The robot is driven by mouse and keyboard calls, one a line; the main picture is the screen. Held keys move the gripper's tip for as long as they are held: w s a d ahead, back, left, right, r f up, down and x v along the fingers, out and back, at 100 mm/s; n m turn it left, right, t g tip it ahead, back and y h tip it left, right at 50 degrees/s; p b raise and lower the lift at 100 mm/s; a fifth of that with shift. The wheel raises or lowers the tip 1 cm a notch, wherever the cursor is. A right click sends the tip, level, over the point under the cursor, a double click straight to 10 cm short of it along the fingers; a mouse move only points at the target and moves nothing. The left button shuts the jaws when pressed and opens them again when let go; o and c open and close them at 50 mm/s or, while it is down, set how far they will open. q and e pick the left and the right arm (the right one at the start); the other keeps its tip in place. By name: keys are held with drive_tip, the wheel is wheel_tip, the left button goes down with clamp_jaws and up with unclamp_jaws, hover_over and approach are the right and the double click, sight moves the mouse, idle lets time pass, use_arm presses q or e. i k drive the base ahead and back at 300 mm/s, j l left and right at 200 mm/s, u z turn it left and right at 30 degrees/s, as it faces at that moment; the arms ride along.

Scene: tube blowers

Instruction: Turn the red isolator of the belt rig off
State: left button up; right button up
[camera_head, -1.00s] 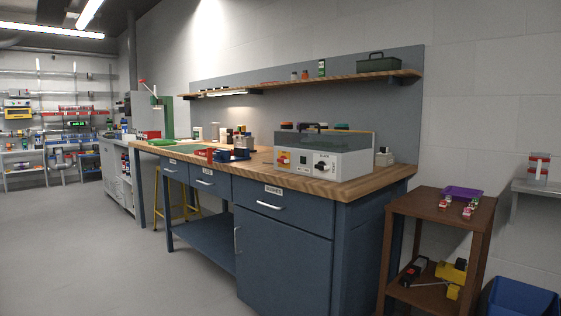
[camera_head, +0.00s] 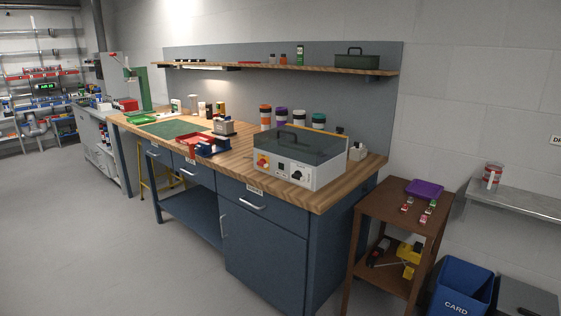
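The belt rig (camera_head: 287,171) is a pale grey box with a dark see-through lid and a handle, standing on the right end of the wooden workbench. Its front panel carries the red isolator (camera_head: 262,161), a red knob on a yellow plate at the left, and a black rotary knob (camera_head: 297,175) at the right. The isolator is too small to tell its position. Neither of my grippers is in the picture.
A blue workbench (camera_head: 329,196) with drawers holds the rig, red trays, bottles and a green mat. A brown side table (camera_head: 362,207) and a blue bin (camera_head: 460,281) stand at the right. The grey floor (camera_head: 80,235) at left is clear.

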sight(262, 162)
drive_tip(key=i+j+z, duration=0.25)
drive_tip(key=z, duration=0.2)
drive_tip(key=i+j+z, duration=0.2)
drive_tip(key=z, duration=0.2)
drive_tip(key=i+j+z, duration=0.1)
drive_tip(key=j, duration=0.35)
drive_tip(key=i+j+z, duration=0.1)
drive_tip(key=i+j, duration=0.15)
drive_tip(key=j, duration=0.2)
drive_tip(key=i+j, duration=0.15)
drive_tip(key=j, duration=0.3)
drive_tip(key=i+j+z, duration=0.15)
drive_tip(key=j, duration=0.3)
drive_tip(key=i+j+z, duration=0.1)
drive_tip(key=j, duration=0.35)
drive_tip(key=i+j+z, duration=0.1)
drive_tip(key=j, duration=0.4)
